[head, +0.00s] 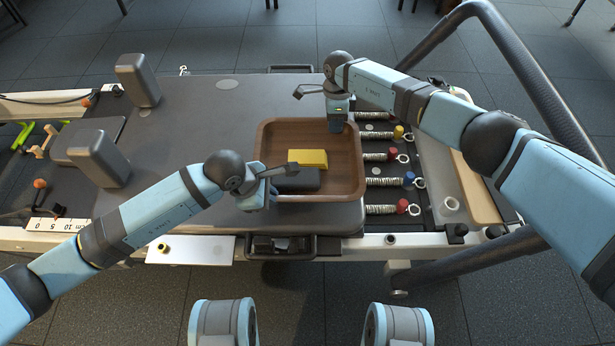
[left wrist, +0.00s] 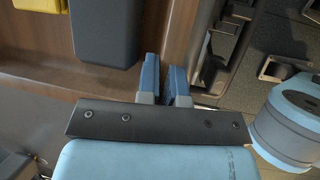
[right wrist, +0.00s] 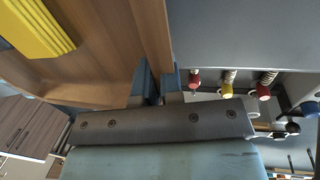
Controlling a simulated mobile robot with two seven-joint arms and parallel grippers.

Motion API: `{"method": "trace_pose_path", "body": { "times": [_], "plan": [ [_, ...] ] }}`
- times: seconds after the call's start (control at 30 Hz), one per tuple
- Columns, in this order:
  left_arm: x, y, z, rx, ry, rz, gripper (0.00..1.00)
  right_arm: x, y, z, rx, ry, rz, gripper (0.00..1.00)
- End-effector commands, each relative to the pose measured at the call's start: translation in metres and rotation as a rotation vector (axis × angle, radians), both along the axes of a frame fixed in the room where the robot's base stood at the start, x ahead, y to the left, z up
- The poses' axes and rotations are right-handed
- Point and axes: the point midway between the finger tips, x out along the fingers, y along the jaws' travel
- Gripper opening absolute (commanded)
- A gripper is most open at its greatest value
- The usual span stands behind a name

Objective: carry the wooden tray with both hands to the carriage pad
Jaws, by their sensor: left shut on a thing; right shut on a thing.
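The wooden tray (head: 350,185) is brown and square, at the right end of the dark grey carriage pad (head: 200,125). I cannot tell whether it touches the pad or hangs just above it. A yellow block (head: 308,159) and a dark grey block (head: 296,182) lie inside it.
Two grey shoulder blocks (head: 138,80) (head: 97,158) stand on the left of the carriage. Springs with coloured ends (head: 385,181) lie right of the tray. A dark curved rail (head: 525,70) arches at the right. The middle of the pad is clear.

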Motion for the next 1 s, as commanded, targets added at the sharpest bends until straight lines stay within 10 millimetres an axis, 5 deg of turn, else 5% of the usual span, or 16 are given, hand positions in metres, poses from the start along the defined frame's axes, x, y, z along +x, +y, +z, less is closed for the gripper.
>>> {"method": "trace_pose_path", "body": {
  "times": [0.47, 1.0],
  "plan": [
    [0.001, 0.000, -0.004, 0.000, -0.001, 0.003, 0.00, 0.000, 0.001, -0.004, 0.001, 0.001, 0.002, 0.00],
    [0.001, 0.000, -0.040, 0.001, -0.001, 0.002, 0.00, 0.000, 0.001, -0.040, 0.001, 0.001, 0.002, 0.00]
  ]
}}
